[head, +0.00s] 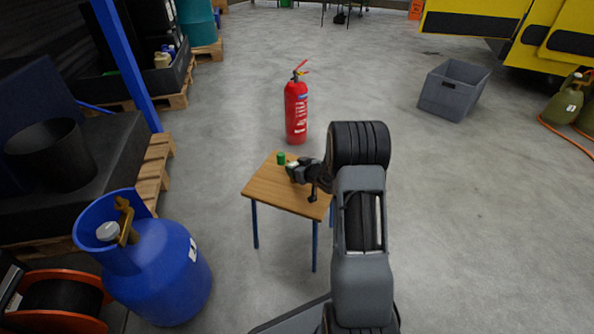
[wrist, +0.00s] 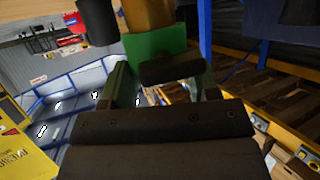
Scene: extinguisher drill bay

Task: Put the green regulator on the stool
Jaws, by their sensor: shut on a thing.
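The stool (head: 270,187) has a square wooden top and blue legs and stands left of my arm in the head view. My gripper (head: 288,165) reaches over the stool's top from the right. In the wrist view my gripper is shut on the green regulator (wrist: 152,45), which shows a green body, a brass-coloured part and black parts. In the head view a small green part (head: 281,158) shows just beyond the fingertips, over the far side of the top. I cannot tell whether the regulator touches the wood. My gripper hides part of it.
A red extinguisher (head: 296,110) stands on the floor behind the stool. A blue gas cylinder (head: 160,265) stands at the front left, near an orange reel (head: 62,318). A grey crate (head: 452,92) lies at the back right. The floor right of my arm is clear.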

